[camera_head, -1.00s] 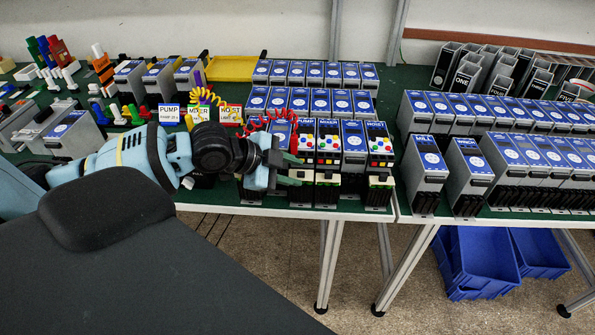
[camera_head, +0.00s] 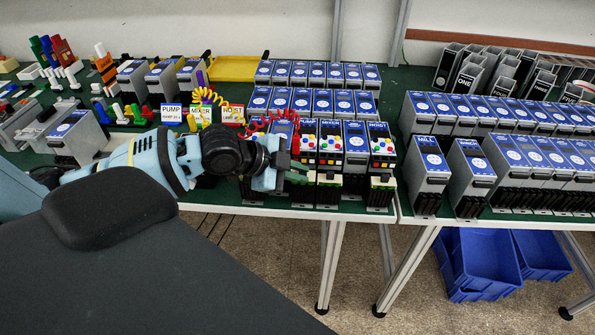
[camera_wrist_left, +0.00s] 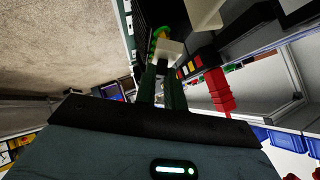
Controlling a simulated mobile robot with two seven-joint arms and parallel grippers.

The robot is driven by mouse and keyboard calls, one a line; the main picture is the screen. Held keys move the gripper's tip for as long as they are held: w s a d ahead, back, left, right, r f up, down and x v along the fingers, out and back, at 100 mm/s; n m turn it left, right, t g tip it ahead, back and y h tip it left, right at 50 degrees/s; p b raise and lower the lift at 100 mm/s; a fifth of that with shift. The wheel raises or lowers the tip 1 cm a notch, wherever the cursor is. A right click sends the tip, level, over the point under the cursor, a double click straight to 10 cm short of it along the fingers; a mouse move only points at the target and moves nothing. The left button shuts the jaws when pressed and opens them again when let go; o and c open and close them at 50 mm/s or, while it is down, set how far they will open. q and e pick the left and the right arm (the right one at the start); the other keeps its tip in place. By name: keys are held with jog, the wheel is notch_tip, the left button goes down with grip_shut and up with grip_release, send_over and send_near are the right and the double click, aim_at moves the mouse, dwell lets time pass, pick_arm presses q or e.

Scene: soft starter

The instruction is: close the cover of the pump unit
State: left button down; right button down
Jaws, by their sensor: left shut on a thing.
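The pump unit (camera_head: 307,130) appears to be the leftmost of three units with coloured buttons at the front edge of the green table; its own label is unreadable. My left gripper (camera_head: 298,173) comes in from the left at the unit's lower front and hides part of it. In the left wrist view, the green fingers (camera_wrist_left: 160,85) are shut on a pale flap (camera_wrist_left: 168,50), seemingly the pump unit's cover. The cover's exact angle is hard to tell. My right gripper is not in view.
The mixer unit (camera_head: 330,145) and hoist unit (camera_head: 382,150) stand to the right, with pale flaps low on their fronts. A red coiled cord (camera_head: 258,127) hangs close to my wrist. Grey units with blue faces fill the right table. Blue bins (camera_head: 478,262) are below.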

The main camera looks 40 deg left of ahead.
pick_arm(q)
jog(key=shift+s+d+m+t+p, duration=0.15)
jog(key=shift+s+m+t+p, duration=0.1)
jog(key=shift+m+t+p, duration=0.3)
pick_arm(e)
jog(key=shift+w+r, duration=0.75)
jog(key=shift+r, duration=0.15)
pick_arm(q)
jog(key=shift+f, duration=0.1)
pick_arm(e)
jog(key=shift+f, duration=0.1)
pick_arm(q)
jog(key=c, duration=1.5)
grip_release()
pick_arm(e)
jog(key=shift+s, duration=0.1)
